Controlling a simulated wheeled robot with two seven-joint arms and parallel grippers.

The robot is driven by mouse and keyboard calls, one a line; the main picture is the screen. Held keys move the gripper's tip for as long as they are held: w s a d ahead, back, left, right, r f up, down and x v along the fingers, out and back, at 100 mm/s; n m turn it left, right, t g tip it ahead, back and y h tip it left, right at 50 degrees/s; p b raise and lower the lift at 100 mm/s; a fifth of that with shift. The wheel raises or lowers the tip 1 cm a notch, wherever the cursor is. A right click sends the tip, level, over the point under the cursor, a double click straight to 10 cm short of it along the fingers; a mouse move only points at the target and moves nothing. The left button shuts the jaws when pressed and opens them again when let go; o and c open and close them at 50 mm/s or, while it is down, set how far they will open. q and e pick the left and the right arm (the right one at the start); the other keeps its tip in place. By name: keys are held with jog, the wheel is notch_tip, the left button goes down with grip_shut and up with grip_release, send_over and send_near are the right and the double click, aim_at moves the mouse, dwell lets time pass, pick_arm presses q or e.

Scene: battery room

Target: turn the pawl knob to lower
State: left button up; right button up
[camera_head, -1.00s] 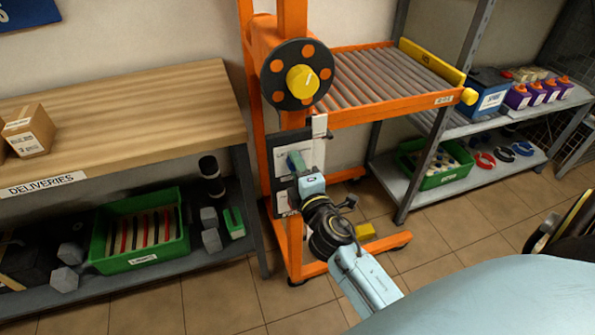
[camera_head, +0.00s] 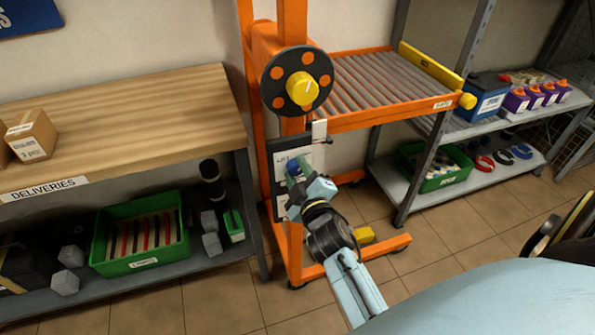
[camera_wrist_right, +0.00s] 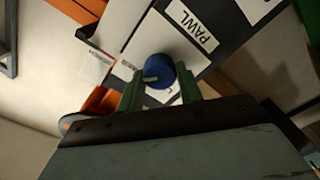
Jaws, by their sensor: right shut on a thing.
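The pawl knob (camera_wrist_right: 160,72) is a round blue knob with a pale pointer mark, on a dark panel with a white "PAWL" label (camera_wrist_right: 193,24). In the head view the knob (camera_head: 293,166) sits on the panel of the orange lift (camera_head: 298,225), below the black handwheel. My right gripper (camera_wrist_right: 160,88) has its green fingers on both sides of the knob and is shut on it. The right gripper (camera_head: 297,172) also shows in the head view, tilted against the panel. Part of the label's lower text is hidden by the fingers. My left gripper is not in view.
The black handwheel (camera_head: 275,77) with a yellow hub stands just above the panel. A roller platform (camera_head: 380,85) juts out to the right. A wooden bench (camera_head: 130,110) is at the left, a shelf (camera_head: 480,185) at the right.

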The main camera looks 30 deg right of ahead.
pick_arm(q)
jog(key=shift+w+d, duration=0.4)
